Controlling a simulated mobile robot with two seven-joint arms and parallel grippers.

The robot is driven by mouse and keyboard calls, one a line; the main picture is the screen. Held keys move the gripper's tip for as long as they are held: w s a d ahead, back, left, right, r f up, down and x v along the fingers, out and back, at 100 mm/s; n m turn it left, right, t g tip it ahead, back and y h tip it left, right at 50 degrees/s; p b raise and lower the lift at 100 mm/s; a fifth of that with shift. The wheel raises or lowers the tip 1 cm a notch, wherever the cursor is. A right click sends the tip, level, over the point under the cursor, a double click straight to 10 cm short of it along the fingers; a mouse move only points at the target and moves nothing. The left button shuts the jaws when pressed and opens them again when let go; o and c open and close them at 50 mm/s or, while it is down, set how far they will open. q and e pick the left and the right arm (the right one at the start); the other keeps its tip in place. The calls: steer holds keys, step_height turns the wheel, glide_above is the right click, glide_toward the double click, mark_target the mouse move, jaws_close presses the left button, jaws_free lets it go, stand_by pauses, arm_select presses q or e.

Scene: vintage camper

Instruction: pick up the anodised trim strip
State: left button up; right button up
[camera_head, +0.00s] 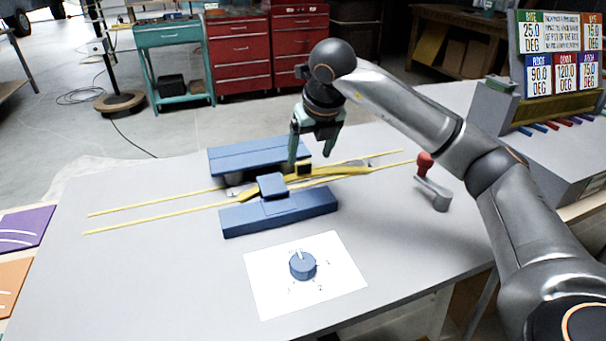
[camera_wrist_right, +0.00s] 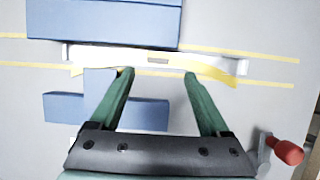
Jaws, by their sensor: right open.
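My right gripper (camera_head: 310,158) hangs over the bench from the right arm, fingers pointing down. In its wrist view the open green fingers (camera_wrist_right: 159,73) are apart and empty, their tips just short of the strip. The gripper hides part of the strip in the head view. My left gripper is not in view.
Blue blocks lie behind (camera_head: 255,158) and in front (camera_head: 300,206) of the strip. A red-knobbed crank (camera_head: 425,165) stands to the right. A blue dial (camera_head: 302,265) sits on white paper (camera_head: 345,285). Yellow lines run along the bench. The bench's left side is clear.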

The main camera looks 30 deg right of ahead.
mark_target(304, 164)
steer(key=x, duration=0.5)
steer(key=shift+w, duration=0.45)
jaws_close()
